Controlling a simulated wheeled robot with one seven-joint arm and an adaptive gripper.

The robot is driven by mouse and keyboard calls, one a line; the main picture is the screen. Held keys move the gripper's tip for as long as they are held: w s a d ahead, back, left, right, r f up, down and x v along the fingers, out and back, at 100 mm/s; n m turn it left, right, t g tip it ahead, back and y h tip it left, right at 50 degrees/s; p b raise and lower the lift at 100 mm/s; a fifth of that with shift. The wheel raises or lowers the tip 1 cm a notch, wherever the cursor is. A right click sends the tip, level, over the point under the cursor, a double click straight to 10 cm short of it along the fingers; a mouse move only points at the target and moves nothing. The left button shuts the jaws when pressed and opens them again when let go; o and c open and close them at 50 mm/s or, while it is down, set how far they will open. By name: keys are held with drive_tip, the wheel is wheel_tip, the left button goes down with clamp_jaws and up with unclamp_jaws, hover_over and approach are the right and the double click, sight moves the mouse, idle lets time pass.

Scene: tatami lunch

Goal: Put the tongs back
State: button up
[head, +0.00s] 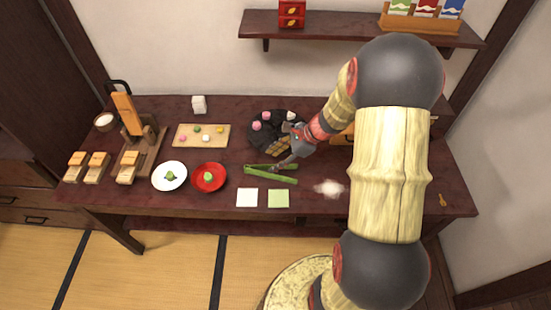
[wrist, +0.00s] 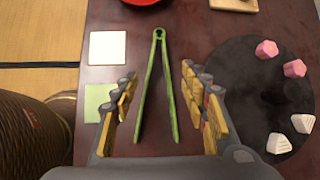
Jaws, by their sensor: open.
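The green tongs (head: 270,177) lie on the dark table near its front middle, in front of the black round plate (head: 256,138). In the wrist view the tongs (wrist: 168,85) are spread in a narrow V, with their joined end pointing away from my gripper. My gripper (head: 279,158) is low over the table at the tongs. In the wrist view my gripper (wrist: 160,74) is open, with one finger on each side of the tongs and a visible gap on both sides. Whether the fingertips touch the table is unclear.
A red plate (head: 218,182), a white plate (head: 158,183), a white square (head: 247,198) and a green square (head: 278,198) lie nearby. A wooden board (head: 192,136) with small sweets is behind. The black plate is close to my right finger in the wrist view.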

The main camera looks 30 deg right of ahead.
drive_tip(key=a+p+v, duration=0.1)
drive_tip(key=p+v, duration=0.4)
drive_tip(key=v, duration=0.8)
drive_tip(key=s+a+r+n+g+h, duration=0.1)
drive_tip(key=s+a+r+n, duration=0.1)
drive_tip(key=a+r+n, duration=0.4)
drive_tip(key=s+a+r+n+g+h, duration=0.1)
drive_tip(key=s+a+r+n, duration=0.2)
drive_tip(key=a+r+n, duration=0.3)
drive_tip(key=s+a+r+n+t+h, duration=0.2)
drive_tip(key=s+a+r+n+h, duration=0.1)
drive_tip(key=s+a+r+n, duration=0.4)
drive_tip(key=s+n, duration=0.3)
drive_tip(key=n, duration=0.2)
drive_tip(key=shift+a+r+t+h, duration=0.2)
drive_tip(key=shift+t+h, duration=0.2)
